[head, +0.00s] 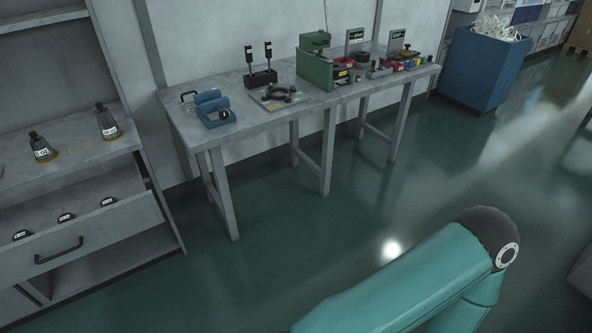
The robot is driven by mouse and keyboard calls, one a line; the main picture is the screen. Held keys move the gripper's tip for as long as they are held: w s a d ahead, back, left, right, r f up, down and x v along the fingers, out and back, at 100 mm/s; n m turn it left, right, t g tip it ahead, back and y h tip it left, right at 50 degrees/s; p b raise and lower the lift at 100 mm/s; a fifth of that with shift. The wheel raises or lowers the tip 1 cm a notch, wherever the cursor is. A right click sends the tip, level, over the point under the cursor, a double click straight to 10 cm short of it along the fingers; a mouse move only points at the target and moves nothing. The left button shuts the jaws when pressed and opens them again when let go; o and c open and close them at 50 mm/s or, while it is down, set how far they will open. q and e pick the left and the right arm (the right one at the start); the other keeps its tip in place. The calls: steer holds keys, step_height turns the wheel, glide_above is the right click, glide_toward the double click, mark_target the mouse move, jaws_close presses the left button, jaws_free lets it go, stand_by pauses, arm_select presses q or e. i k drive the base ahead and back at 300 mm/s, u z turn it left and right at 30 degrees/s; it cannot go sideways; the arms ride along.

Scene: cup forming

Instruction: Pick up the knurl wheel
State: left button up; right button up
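I cannot tell for certain which thing is the knurl wheel. Several small dark round pieces with white labels, such as a dark labelled piece (66,217), lie in the open drawer (95,233) at the left. A dark curved part (279,91) sits on a plate on the workbench. Neither of my grippers is in view. Only a teal link of my arm shows at the lower right.
The grey workbench (245,121) stands along the wall. It carries a blue device (214,109), a black stand with two upright tools (260,76), a green machine (315,69) and colored bins. A blue scrap bin (483,68) stands at the back right. The green floor in front is clear.

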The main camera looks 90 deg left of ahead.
mark_target(109, 201)
steer(key=z, duration=0.55)
steer(key=i, duration=0.35)
steer(key=u, duration=2.8)
steer(key=i, duration=0.35)
steer(key=u, duration=2.95)
steer(key=i, duration=1.1)
steer(key=z, duration=0.7)
